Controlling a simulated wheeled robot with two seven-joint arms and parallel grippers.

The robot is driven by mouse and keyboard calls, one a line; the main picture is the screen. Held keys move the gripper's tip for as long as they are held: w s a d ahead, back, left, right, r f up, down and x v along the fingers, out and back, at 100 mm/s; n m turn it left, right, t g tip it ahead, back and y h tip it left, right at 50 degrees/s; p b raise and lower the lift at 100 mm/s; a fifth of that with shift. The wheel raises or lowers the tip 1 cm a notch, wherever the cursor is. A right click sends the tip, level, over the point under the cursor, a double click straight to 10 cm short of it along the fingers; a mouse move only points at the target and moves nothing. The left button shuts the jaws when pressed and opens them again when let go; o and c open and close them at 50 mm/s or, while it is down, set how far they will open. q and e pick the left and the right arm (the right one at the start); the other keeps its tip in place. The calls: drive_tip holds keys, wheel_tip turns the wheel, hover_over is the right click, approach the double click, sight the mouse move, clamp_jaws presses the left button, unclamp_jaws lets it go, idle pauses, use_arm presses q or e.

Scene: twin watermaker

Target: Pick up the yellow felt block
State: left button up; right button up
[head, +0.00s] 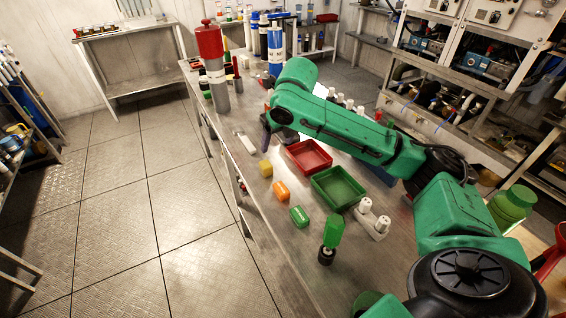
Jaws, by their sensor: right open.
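The yellow felt block (265,168) is a small yellow cube on the metal table, near its left edge. It stands in a loose row with an orange block (281,190) and a green block (299,215). My right gripper (266,138) reaches over the table from the right, with its dark fingers pointing down. It is open and appears just beyond the yellow block in the picture, apart from it. The exact gap and height are hard to judge. My left gripper is not in view.
A red tray (308,157) and a green tray (338,188) lie right of the blocks. A pale bar (246,143) lies left of the gripper. A green-topped item (332,235) and white fittings (372,218) stand nearer.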

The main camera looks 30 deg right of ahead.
drive_tip(key=p, duration=0.1)
hover_over(266, 165)
drive_tip(key=s, duration=0.3)
drive_tip(key=f, duration=0.6)
drive_tip(key=shift+w+a+f, duration=0.2)
drive_tip(key=shift+w+f, duration=0.05)
drive_tip(key=shift+f, duration=0.15)
drive_tip(key=p+x, duration=0.1)
drive_tip(key=x, duration=0.5)
drive_tip(key=shift+d+f, duration=0.15)
drive_tip(key=shift+f, duration=0.1)
drive_tip(key=shift+w+f, duration=0.1)
drive_tip(key=shift+w, duration=0.05)
clamp_jaws()
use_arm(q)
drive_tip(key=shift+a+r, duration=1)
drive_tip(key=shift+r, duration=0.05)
